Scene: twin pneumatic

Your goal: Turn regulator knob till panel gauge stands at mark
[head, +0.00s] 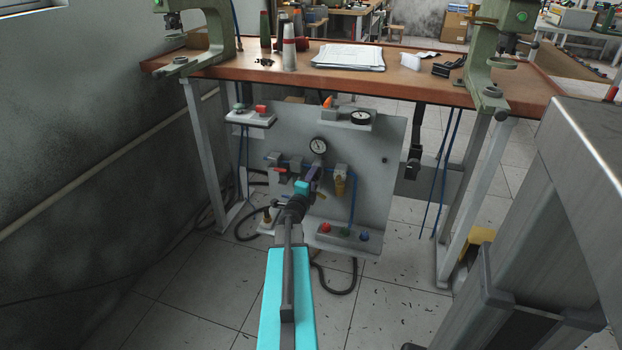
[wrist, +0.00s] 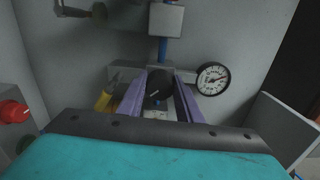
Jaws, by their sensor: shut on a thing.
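The black regulator knob (wrist: 158,90) with a pale line on its face sits between the two purple fingers of my gripper (wrist: 160,98) in the wrist view. The fingers are shut on its sides. In the head view my gripper (head: 314,174) reaches the panel just below the round panel gauge (head: 318,146), and my arm hides the knob. The white-faced gauge also shows right of the fingers in the wrist view (wrist: 213,78), with a red mark near its right edge. The exact needle reading is too small to tell.
The grey panel (head: 376,190) hangs below the wooden bench (head: 400,78). A box with coloured buttons (head: 343,234) is at the bottom. A yellow part (wrist: 104,100) lies close left of the fingers. Hoses run along the floor.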

